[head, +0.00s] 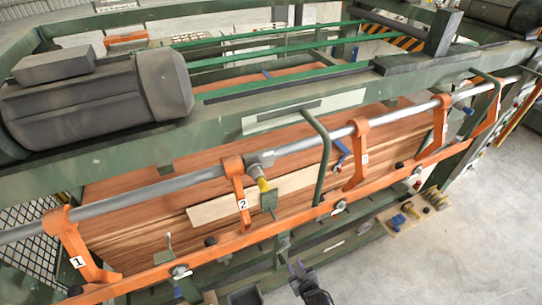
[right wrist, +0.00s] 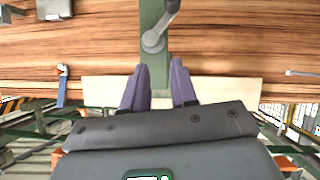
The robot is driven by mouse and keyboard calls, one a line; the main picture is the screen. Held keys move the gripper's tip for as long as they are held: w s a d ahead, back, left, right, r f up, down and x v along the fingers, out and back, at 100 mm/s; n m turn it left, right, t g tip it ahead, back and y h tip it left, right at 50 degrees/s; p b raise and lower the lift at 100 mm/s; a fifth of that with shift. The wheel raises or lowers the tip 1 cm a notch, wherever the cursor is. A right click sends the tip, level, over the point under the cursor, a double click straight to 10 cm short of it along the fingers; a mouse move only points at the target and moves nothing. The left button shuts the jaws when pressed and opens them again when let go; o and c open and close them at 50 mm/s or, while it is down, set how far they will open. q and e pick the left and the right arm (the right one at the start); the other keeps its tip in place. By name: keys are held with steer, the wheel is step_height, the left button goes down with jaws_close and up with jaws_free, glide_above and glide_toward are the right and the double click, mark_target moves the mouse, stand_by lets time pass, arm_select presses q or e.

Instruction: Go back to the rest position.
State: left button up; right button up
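My right gripper (head: 297,266) is at the bottom middle of the head view, in front of the machine's orange rail (head: 245,240). In the right wrist view its two purple-grey fingers (right wrist: 160,78) stand apart with a gap between them. I see nothing held in the gap. A green upright bar (right wrist: 154,20) with a grey lever shows beyond the fingertips; I cannot tell how far away it is. A pale wood strip (right wrist: 232,90) shows behind the fingers. My left gripper is not in view in either picture.
Orange arms numbered 1 (head: 75,245) and 2 (head: 238,190) hang from a grey pipe (head: 150,193) over stacked veneer (head: 140,225). A green curved handle (head: 325,150) rises nearby. A board with small parts (head: 412,215) lies right. Concrete floor (head: 460,245) is clear at lower right.

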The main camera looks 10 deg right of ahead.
steer(key=s+d+r+g+p, duration=0.1)
steer(key=s+p, duration=0.2)
steer(key=s, duration=0.3)
steer(key=s+r+p, duration=0.2)
steer(key=s+p, duration=0.1)
steer(key=s, duration=0.4)
steer(key=s+d+r+g+p, duration=0.1)
steer(key=s+r, duration=0.4)
steer(key=r, duration=0.5)
steer(key=s+d+r+m+g+h+p, duration=0.1)
steer(key=s+r+g, duration=0.3)
steer(key=r, duration=0.6)
steer(key=s+d+r+m+g+h+p, duration=0.1)
steer(key=s+d+r+g+p, duration=0.1)
steer(key=s+r, duration=0.4)
step_height(320, 180, up, 4)
steer(key=shift+d+r+g+p, duration=0.2)
steer(key=shift+d+g+p, duration=0.15)
steer(key=shift+p, duration=0.3)
